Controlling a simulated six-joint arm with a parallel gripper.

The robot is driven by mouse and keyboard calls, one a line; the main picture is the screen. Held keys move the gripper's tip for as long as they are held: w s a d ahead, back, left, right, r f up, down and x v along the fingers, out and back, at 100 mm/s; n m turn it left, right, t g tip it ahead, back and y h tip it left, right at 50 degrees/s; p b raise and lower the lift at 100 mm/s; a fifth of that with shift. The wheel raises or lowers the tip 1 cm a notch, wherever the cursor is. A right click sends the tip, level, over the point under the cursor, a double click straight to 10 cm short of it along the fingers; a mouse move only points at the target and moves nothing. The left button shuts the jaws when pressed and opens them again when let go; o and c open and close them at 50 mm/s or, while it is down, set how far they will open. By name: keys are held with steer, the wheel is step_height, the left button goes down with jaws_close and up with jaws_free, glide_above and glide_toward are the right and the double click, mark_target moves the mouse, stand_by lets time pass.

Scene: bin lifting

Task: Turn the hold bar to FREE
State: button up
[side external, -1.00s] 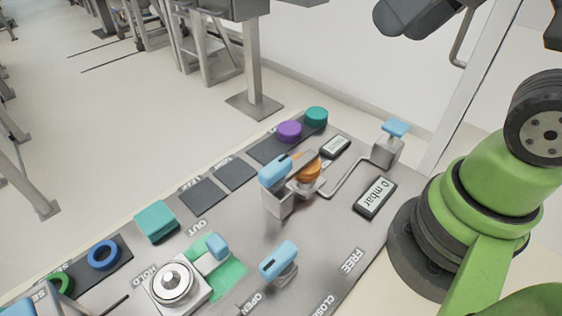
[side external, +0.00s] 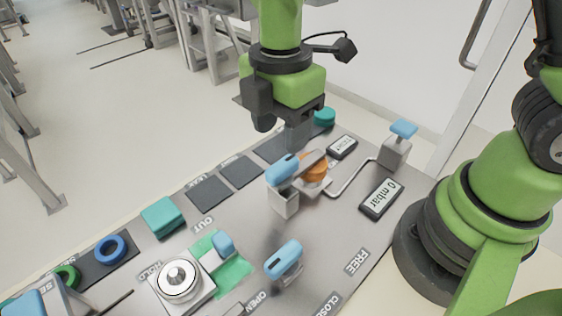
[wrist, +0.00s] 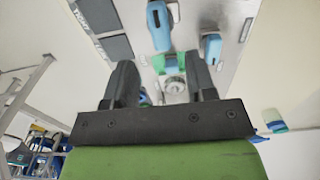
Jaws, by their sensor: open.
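A HOLD label (side external: 150,272) sits beside a silver round knob (side external: 178,279) on a square block. A short blue-tipped lever (side external: 222,243) stands beside the knob over a green patch. The FREE label (side external: 357,261) is at the right of the panel, near a blue handle (side external: 284,258). Another blue handle (side external: 283,168) joins a grey block by an orange knob (side external: 314,168). I cannot tell which of these is the hold bar. My gripper (side external: 284,128) is open and empty above the panel's far end, behind the orange knob. Its spread fingers show in the wrist view (wrist: 160,70).
A grey block with a blue top (side external: 403,130) and a bent pipe stand at the right, near the gauge display (side external: 381,198). A teal block (side external: 163,217) and blue ring (side external: 110,249) line the left edge. A teal cap (side external: 324,117) is beside my gripper.

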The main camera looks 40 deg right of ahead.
mark_target(281, 164)
step_height(281, 164, down, 8)
steer(key=shift+r, duration=0.25)
jaws_close()
